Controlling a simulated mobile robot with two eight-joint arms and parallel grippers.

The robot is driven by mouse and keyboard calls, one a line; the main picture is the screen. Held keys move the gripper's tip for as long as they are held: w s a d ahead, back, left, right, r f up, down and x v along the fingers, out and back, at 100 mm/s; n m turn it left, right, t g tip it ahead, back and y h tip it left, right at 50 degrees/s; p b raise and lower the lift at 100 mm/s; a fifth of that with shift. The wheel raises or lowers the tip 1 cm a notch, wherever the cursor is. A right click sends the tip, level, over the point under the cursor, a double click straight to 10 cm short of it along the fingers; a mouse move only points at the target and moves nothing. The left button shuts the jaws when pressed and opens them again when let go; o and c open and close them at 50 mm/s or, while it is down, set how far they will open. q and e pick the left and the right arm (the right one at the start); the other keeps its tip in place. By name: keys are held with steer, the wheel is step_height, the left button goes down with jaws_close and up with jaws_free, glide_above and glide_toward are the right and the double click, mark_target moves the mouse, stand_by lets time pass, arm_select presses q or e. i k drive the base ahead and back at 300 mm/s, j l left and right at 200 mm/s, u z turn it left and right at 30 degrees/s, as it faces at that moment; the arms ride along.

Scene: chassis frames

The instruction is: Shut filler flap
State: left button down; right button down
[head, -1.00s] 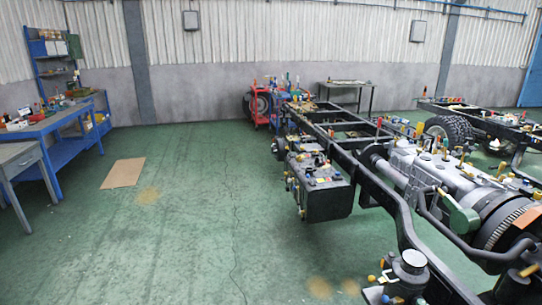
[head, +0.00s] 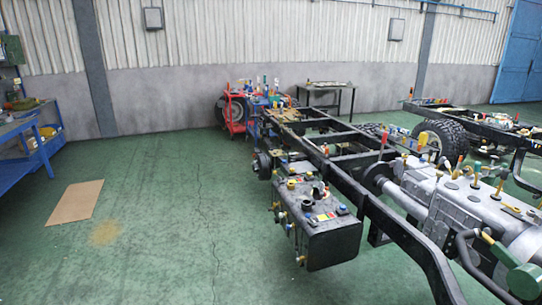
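A black box-shaped tank (head: 335,240) hangs on the near side of the chassis frame (head: 360,188), right of centre in the head view. Small fittings with yellow, red and blue parts sit on its top and its left side. A dark round filler-like part (head: 318,190) stands on its top. It is too small to tell whether it has a flap or how that flap stands. Neither of my grippers is in view.
Green floor is open to the left of the tank, with a cardboard sheet (head: 75,202) on it. A blue workbench (head: 30,150) stands at the left. A red cart (head: 233,116) and a dark table (head: 328,92) stand near the back wall. A second chassis (head: 480,125) is at the right.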

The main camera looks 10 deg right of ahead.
mark_target(466, 171)
steer(key=i+z, duration=0.35)
steer(key=i+j+z, duration=0.1)
steer(key=i+z, duration=0.25)
steer(key=i, duration=0.15)
steer(key=i+j+z, duration=0.2)
steer(key=i+z, duration=0.4)
steer(key=z, duration=0.15)
steer(key=i+z, duration=0.4)
steer(key=i+j+z, duration=0.15)
steer(key=z, duration=0.3)
